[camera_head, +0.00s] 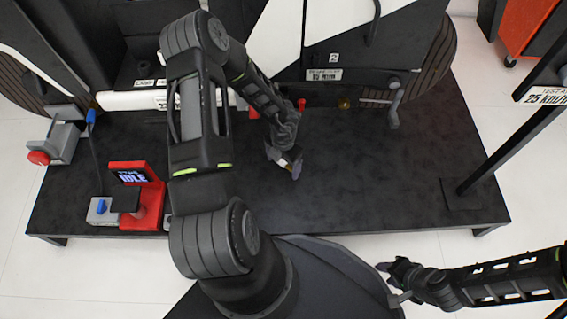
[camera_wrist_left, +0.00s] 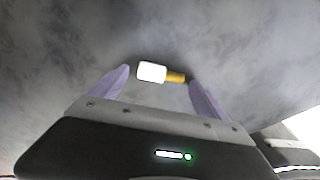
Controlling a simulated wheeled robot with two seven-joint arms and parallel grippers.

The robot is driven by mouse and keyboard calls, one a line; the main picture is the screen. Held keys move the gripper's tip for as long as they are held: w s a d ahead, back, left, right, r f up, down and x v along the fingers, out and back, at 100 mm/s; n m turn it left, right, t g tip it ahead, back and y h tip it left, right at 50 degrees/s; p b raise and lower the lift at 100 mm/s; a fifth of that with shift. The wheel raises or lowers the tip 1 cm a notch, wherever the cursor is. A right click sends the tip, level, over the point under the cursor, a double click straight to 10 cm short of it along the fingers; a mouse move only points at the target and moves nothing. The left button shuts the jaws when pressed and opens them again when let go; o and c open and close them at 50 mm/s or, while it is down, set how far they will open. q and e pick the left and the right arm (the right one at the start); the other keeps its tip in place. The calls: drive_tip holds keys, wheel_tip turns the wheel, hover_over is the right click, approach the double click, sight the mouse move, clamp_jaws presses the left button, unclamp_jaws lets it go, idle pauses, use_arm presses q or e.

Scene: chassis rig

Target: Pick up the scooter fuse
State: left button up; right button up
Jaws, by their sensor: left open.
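The scooter fuse (camera_wrist_left: 152,72), a small piece with a white body and a yellow end, lies on the dark surface in the left wrist view. My left gripper (camera_wrist_left: 158,88) is open around it, with one purple finger on each side. The yellow end is close to the right finger, and a gap shows at the left finger. I cannot tell whether the finger touches it. In the head view my left gripper (camera_head: 284,164) points down at the bench, and the fuse is small and partly hidden there. My right gripper (camera_head: 388,284) looks open and empty, in front of the bench.
The black bench top (camera_head: 370,170) is clear to the right of my left gripper. A red stand with an IDLE screen (camera_head: 134,176) and a grey box with a red button (camera_head: 38,157) are at left. Scooter parts with a wheel (camera_head: 427,62) stand along the back.

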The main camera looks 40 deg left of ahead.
use_arm(q)
drive_tip(key=c, duration=1.4)
drive_tip(key=shift+r, duration=0.1)
